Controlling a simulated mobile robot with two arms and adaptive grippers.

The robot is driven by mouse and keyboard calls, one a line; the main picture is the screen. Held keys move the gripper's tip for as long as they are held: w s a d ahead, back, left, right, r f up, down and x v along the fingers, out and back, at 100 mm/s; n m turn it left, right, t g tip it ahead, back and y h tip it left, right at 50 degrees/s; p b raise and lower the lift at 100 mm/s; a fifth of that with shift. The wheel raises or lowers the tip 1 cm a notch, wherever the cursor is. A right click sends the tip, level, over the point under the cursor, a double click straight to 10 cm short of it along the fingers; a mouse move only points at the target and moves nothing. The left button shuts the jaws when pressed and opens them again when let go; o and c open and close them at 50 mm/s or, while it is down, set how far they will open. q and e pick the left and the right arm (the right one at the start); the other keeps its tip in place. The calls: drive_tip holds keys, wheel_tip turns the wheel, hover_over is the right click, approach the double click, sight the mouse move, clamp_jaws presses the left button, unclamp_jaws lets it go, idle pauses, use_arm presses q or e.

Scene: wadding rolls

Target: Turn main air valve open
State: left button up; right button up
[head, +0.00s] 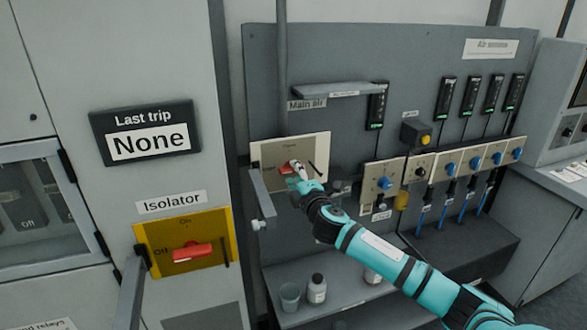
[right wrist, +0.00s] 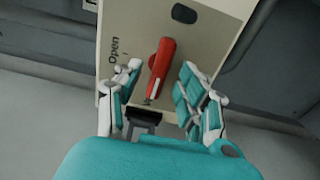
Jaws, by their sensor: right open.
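The main air valve has a red handle (right wrist: 161,68) on a cream plate (head: 315,150), under the "Main air" label (head: 307,104) in the head view. In the right wrist view the word "Open" (right wrist: 114,50) is printed on the plate beside the handle. My right gripper (right wrist: 153,92) is open, with one finger on each side of the handle's near end. I cannot tell whether either finger touches it. In the head view my right gripper (head: 298,178) partly covers the handle. My left gripper is not in view.
A yellow isolator plate (head: 216,228) with a red handle is at left, and a grey bracket (head: 262,200) stands just left of the valve plate. Small blue-knobbed valves (head: 385,183) line the right. A shelf below holds a cup (head: 289,297) and a bottle (head: 317,290).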

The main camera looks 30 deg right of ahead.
drive_tip(key=shift+x, duration=0.95)
clamp_jaws()
